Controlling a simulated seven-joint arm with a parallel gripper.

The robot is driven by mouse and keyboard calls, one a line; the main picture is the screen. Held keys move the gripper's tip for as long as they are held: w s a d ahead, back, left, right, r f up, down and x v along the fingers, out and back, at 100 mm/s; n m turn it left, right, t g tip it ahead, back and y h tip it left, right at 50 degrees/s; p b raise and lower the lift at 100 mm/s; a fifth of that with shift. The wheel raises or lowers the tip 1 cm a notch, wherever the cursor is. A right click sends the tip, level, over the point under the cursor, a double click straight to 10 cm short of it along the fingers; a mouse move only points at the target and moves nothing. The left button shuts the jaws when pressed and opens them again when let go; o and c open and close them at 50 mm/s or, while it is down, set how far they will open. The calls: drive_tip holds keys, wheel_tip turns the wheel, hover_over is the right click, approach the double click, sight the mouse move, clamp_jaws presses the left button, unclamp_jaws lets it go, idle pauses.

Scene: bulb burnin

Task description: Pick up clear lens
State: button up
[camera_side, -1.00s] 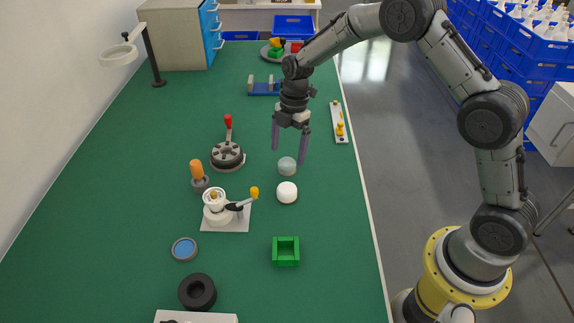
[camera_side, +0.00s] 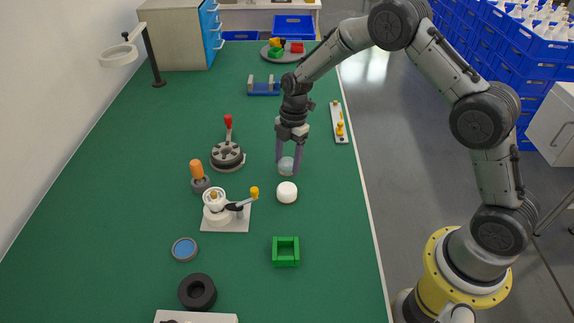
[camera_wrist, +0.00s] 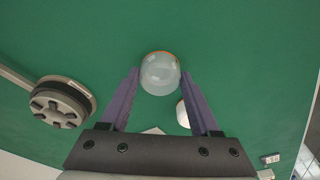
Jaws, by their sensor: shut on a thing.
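The clear lens (camera_side: 286,166) is a small translucent dome on the green table, between the two purple fingers of my gripper (camera_side: 288,170). In the wrist view the lens (camera_wrist: 160,73) shows between the fingertips of my gripper (camera_wrist: 160,78), with a thin orange rim along its far edge. The fingers are down at table height and shut on the lens. The lens appears to be still at the table surface; I cannot tell any gap under it.
A white dome (camera_side: 287,192) stands just in front of the lens. A dark round fixture with a red-handled lever (camera_side: 227,155) is to the left. A toggle clamp on a white plate (camera_side: 224,217) and a green square holder (camera_side: 285,251) are nearer.

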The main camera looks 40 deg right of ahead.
sight(286, 163)
drive_tip(key=shift+c, duration=0.4)
drive_tip(key=shift+r, duration=0.1)
drive_tip(key=shift+r, duration=0.55)
wheel_tip(286, 163, up, 2)
drive_tip(key=shift+s+r, duration=0.1)
drive_tip(key=shift+r, duration=0.1)
drive_tip(key=s+r, duration=1.3)
drive_tip(key=r, duration=0.1)
drive_tip(key=shift+s+d, duration=0.35)
